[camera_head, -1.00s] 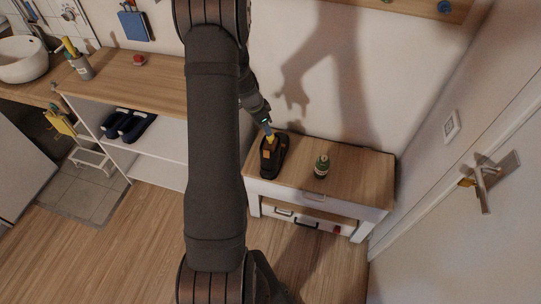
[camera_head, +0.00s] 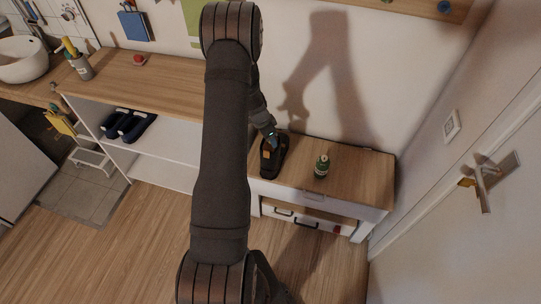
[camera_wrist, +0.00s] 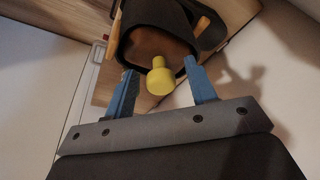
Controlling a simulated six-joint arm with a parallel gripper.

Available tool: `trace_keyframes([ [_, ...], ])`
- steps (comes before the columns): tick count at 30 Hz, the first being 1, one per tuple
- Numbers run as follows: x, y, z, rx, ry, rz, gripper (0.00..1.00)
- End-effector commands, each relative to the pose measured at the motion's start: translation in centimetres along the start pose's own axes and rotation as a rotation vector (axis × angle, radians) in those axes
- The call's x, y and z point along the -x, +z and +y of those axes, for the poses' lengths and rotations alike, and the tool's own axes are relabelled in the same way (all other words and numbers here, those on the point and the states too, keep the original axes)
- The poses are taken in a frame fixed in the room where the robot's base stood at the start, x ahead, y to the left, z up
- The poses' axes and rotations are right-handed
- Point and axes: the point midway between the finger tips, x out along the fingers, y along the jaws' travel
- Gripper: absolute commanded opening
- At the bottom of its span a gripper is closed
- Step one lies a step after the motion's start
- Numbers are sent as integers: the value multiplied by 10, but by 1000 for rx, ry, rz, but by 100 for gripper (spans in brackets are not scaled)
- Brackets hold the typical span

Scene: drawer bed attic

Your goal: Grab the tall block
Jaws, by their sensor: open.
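A dark upright object (camera_head: 268,167) with orange-brown patches stands on the left part of the small cabinet's top. In the wrist view it shows as a black body with a brown face (camera_wrist: 158,46) and orange strips on its sides. A yellow round-ended piece (camera_wrist: 160,82) sticks out from the brown face. I cannot tell for sure which of these is the tall block. My gripper (camera_head: 271,143) is just above the dark object. In the wrist view my blue fingers (camera_wrist: 160,68) are apart, one on each side of the yellow piece, with gaps to it.
A dark green jar (camera_head: 321,167) stands to the right on the cabinet top (camera_head: 350,175). Below it, a drawer front (camera_head: 305,219) has dark handles. A shelf unit (camera_head: 150,85) with dark slippers (camera_head: 130,125) is at the left. A white door (camera_head: 460,230) is at the right.

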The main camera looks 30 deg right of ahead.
Motion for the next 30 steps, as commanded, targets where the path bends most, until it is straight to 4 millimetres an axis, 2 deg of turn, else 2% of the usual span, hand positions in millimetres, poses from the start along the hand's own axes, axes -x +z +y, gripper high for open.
trace_keyframes([
  [3, 0, 0, 0, 0, 0, 0, 51],
  [4, 0, 0, 0, 0, 0, 0, 47],
  [9, 0, 0, 0, 1, 0, 0, 14],
  [11, 0, 0, 0, 1, 0, 0, 2],
  [12, 0, 0, 0, 1, 0, 0, 0],
  [23, 3, -1, 0, 1, 0, 1, 0],
  [30, 22, -6, -1, 0, -3, 2, 0],
])
